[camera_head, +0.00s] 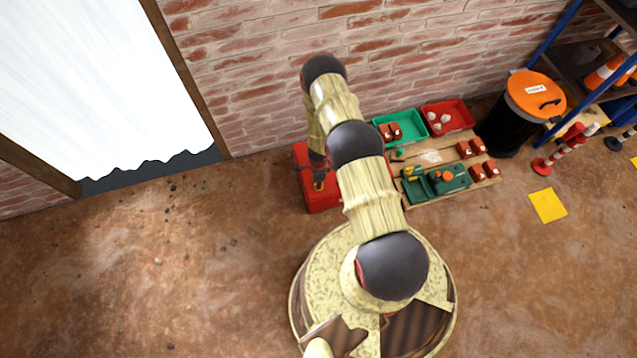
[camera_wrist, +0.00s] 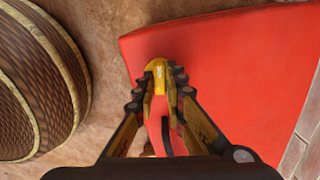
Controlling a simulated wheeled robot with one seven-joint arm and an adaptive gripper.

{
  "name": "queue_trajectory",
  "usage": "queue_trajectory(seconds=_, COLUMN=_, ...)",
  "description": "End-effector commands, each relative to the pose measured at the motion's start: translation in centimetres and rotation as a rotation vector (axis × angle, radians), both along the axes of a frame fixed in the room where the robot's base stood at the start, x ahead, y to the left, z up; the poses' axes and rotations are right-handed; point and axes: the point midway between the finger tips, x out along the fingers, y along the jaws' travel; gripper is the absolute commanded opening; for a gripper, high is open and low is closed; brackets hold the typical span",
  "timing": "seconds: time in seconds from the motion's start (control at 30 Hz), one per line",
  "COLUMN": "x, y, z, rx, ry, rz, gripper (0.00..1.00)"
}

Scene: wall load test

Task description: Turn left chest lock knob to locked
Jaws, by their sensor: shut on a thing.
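The red chest (camera_head: 318,200) stands on the floor against the brick wall, left of the low pallet. Its red surface (camera_wrist: 240,70) fills much of the wrist view. A small yellow knob (camera_wrist: 159,68) shows on the red surface near the chest's edge. My gripper (camera_wrist: 160,86) is shut on the yellow knob, with a fingertip on each side of it. In the head view my gripper (camera_head: 319,184) is small and dark over the chest, and the knob cannot be made out there. My arm hides part of the chest. The knob's lock marking cannot be read.
A wooden pallet (camera_head: 470,199) right of the chest holds a green tray (camera_head: 412,140), a red tray (camera_head: 460,112), red blocks and a green toolbox. A black bin with an orange lid (camera_head: 536,93) stands farther right.

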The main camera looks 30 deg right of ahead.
Motion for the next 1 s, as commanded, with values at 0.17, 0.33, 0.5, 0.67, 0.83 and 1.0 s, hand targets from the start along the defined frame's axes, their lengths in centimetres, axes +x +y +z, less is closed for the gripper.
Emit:
queue_trajectory(seconds=0.17, x=-0.01, y=0.0, z=-0.01, rx=0.0, ry=0.0, rz=0.093, gripper=0.0)
queue_trajectory(seconds=0.33, x=-0.01, y=0.0, z=-0.01, rx=0.0, ry=0.0, rz=0.145, gripper=0.0)
queue_trajectory(seconds=0.5, x=-0.01, y=0.0, z=-0.01, rx=0.0, ry=0.0, rz=0.169, gripper=0.0)
queue_trajectory(seconds=0.67, x=-0.01, y=0.0, z=-0.01, rx=0.0, ry=0.0, rz=0.174, gripper=0.0)
queue_trajectory(seconds=0.83, x=-0.01, y=0.0, z=-0.01, rx=0.0, ry=0.0, rz=0.174, gripper=0.0)
queue_trajectory(seconds=1.0, x=-0.01, y=0.0, z=-0.01, rx=0.0, ry=0.0, rz=0.173, gripper=0.18)
